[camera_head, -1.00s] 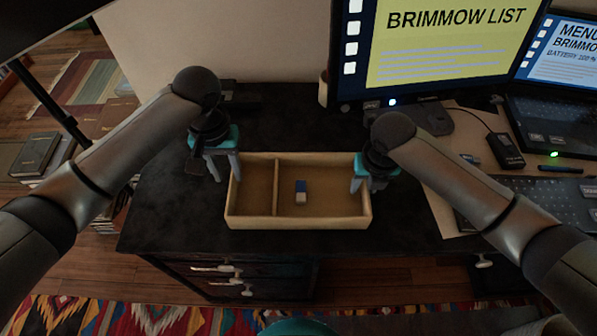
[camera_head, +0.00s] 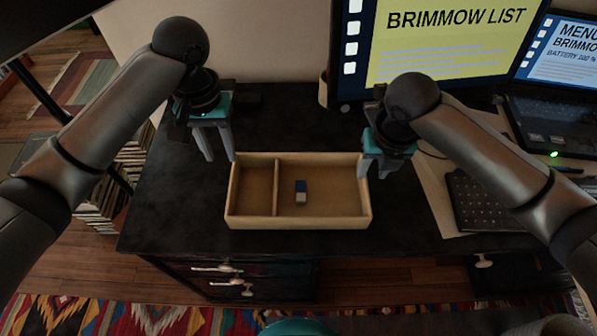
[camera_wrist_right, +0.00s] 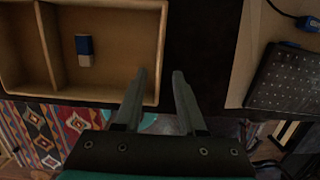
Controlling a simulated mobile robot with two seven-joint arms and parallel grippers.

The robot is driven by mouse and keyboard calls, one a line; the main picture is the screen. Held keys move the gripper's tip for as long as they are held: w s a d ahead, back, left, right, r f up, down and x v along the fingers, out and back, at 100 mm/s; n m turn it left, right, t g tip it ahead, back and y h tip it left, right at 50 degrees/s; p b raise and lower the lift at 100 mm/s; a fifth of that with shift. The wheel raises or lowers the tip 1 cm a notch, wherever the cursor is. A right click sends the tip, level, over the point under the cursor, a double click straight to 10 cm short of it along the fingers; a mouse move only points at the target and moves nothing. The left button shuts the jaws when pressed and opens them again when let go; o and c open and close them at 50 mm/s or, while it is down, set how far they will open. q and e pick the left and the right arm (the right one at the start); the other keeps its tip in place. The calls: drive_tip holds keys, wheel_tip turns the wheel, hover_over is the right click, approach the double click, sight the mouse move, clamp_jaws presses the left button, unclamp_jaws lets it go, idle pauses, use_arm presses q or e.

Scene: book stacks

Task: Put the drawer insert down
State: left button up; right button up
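The drawer insert (camera_head: 268,222) is a shallow tan tray with one divider and rests on the dark desk. A small blue-and-white block (camera_head: 300,192) lies in its larger right compartment. The insert also shows in the right wrist view (camera_wrist_right: 100,94), with the block (camera_wrist_right: 85,51) inside. My left gripper (camera_head: 219,158) is open and empty, above the insert's back left corner. My right gripper (camera_head: 375,174) is open and empty, above the insert's right end.
The desk (camera_head: 180,200) is clear left of the insert and in front of it. A large monitor (camera_head: 440,45) stands behind, with a laptop (camera_head: 555,90) at the right. A dark keypad (camera_head: 480,200) lies on a pale sheet to the right.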

drive_tip(key=r, duration=0.3)
drive_tip(key=shift+s+r, duration=0.3)
idle(0.3)
